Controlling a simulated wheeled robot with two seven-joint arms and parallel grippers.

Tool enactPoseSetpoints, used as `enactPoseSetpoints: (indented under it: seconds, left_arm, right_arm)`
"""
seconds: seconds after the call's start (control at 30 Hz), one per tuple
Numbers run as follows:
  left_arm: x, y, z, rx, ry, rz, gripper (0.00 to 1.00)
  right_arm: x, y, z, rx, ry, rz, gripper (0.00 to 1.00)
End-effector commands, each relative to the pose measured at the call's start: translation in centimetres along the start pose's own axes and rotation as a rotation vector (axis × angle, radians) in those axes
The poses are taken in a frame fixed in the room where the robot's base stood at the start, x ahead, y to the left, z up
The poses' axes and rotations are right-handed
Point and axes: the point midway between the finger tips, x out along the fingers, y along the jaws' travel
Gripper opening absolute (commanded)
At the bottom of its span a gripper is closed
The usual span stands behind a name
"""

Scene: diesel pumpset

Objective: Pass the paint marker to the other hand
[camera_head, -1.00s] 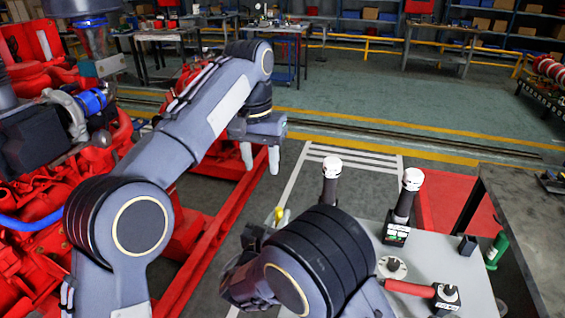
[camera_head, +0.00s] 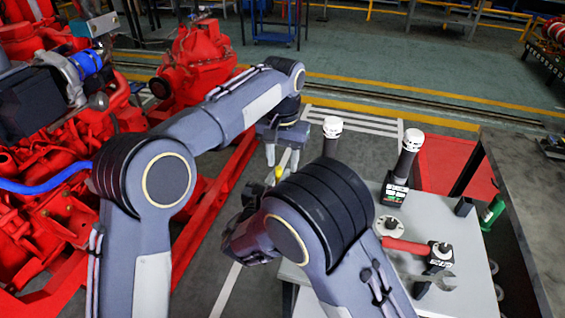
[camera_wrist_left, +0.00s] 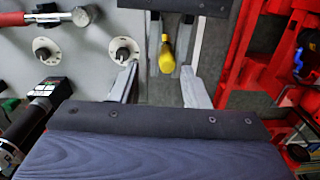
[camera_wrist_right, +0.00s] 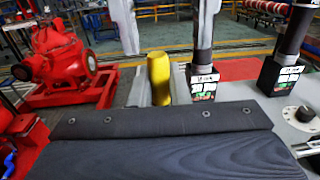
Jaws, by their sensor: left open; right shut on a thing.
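The paint marker (camera_head: 279,174) is yellow and shows just beyond my right forearm in the head view. My right gripper (camera_wrist_right: 164,40) is shut on it; the marker (camera_wrist_right: 159,78) stands between the fingers in the right wrist view. My left gripper (camera_head: 282,156) is open, its fingers pointing down just above the marker. In the left wrist view, the marker's yellow end (camera_wrist_left: 167,57) lies between the open fingers of my left gripper (camera_wrist_left: 158,75), nearer the right one, and I see no clear contact. My right forearm hides much of the right gripper in the head view.
A grey table (camera_head: 465,305) at right holds two dark cylinders with white tops (camera_head: 408,155), a red-handled hammer (camera_head: 420,248), round knobs and a wrench. A red engine (camera_head: 40,200) stands at left. A dark bench (camera_head: 540,200) is at far right.

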Motion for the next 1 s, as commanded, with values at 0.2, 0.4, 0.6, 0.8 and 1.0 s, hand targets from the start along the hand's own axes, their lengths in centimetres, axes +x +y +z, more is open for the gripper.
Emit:
enactPoseSetpoints:
  seconds: [0.2,0.4,0.6,0.8,1.0]
  left_arm:
    - [1.6,0.0,0.0,-0.001,0.0,0.0,0.42]
    - [1.7,0.0,0.0,-0.001,0.001,0.0,0.42]
    - [1.7,0.0,0.0,-0.001,0.0,0.0,0.27]
    - [1.7,0.2,0.0,0.002,0.0,0.003,0.01]
    - [1.6,0.4,0.1,0.005,-0.001,0.006,0.0]
  right_arm:
    - [0.0,0.0,0.0,0.0,0.0,0.0,0.0]
    - [0.0,0.0,0.0,0.0,0.0,0.0,0.0]
    - [0.0,0.0,0.0,0.0,0.0,0.0,0.0]
    - [0.0,0.1,0.0,0.0,0.0,0.003,0.0]
    - [-0.1,0.2,0.0,0.001,0.0,0.006,0.29]
